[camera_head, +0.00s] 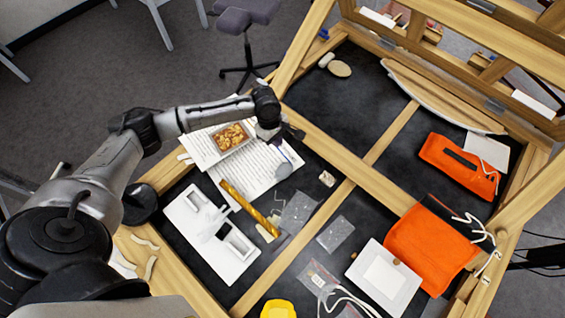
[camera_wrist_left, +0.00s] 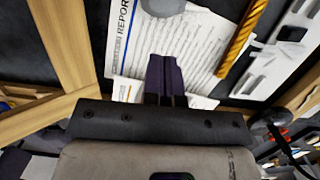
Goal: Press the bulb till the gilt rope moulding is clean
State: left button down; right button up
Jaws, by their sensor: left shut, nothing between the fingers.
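The gilt rope moulding (camera_head: 249,209) is a twisted golden bar lying diagonally at the lower edge of printed sheets; it also shows in the wrist view (camera_wrist_left: 243,38). My left gripper (camera_head: 294,133) is above the sheets' upper right edge, apart from the moulding. Its dark fingers (camera_wrist_left: 165,80) are together and empty over the paper. I cannot surely pick out the bulb; a grey rounded thing (camera_head: 284,170) lies on the paper below the gripper, its kind unclear. My right gripper is not in view.
A white tray (camera_head: 190,216) with recesses lies left of the moulding. A box of golden bits (camera_head: 231,137) sits on the sheets. Clear bags (camera_head: 335,233), orange pouches (camera_head: 428,240) and a white framed panel (camera_head: 385,278) lie rightward. Wooden beams (camera_head: 360,178) cross the black surface.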

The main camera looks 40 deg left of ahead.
aim_at(284, 167)
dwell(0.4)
pick_arm(q)
jog(key=f, duration=0.4)
jog(key=d+f, duration=0.1)
jog(key=f, duration=0.3)
jog(key=d+f, duration=0.1)
jog(key=f, duration=0.3)
jog(key=shift+w+d+f, duration=0.15)
jog(key=shift+d+f, duration=0.05)
jog(key=shift+f, duration=0.1)
jog(key=shift+d+f, duration=0.1)
jog(key=shift+f, duration=0.45)
